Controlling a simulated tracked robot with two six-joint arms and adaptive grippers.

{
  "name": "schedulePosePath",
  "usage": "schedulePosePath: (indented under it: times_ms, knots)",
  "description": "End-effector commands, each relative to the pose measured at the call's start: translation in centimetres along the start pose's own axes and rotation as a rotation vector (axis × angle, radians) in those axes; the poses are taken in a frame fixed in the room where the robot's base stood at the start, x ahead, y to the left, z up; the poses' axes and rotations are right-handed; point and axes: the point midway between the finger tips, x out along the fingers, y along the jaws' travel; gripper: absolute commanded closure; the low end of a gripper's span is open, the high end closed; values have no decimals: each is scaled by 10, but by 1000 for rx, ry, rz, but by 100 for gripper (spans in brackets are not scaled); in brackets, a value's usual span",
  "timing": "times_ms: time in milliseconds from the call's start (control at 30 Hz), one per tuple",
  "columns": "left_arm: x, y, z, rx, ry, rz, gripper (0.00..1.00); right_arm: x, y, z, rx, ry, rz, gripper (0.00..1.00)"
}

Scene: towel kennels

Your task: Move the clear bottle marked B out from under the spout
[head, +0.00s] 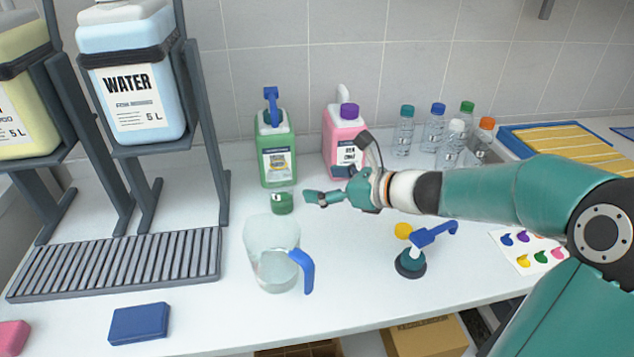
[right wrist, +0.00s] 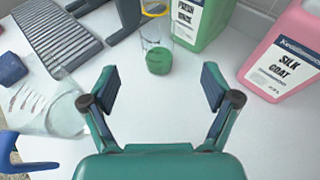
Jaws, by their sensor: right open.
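A clear bottle with green liquid in its bottom (head: 281,203) stands on the counter in front of the green jug (head: 277,160) with a blue pump. It also shows in the right wrist view (right wrist: 158,58), with a yellow ring at its top. A small pale mark on it is too small to read. My right gripper (head: 325,190) is open and empty, just right of this bottle in the head view. In the right wrist view, the bottle stands ahead of the gap between the fingertips (right wrist: 160,88), apart from them. My left gripper is not in view.
A clear pitcher (head: 272,250) with a blue handle stands in front. A pink jug (head: 340,135) is behind my right gripper. A blue pump on a dark cap (head: 411,263) stands nearer the edge. Several capped bottles (head: 403,135) stand at the back. A slatted grey rack (head: 120,265) lies left.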

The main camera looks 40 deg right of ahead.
Motion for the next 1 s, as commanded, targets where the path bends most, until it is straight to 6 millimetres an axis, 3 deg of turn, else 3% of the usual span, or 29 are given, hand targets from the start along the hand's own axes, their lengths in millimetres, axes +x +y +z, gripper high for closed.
schedulePosePath:
  times_ms: [367, 800, 1000]
  knots:
    - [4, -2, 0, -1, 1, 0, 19, 28, 5, 1, -5, 0, 17, 13]
    - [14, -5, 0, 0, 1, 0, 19, 104, 8, 0, -6, 2, 19, 13]
    - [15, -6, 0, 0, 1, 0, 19, 123, 8, 1, -6, 1, 17, 13]
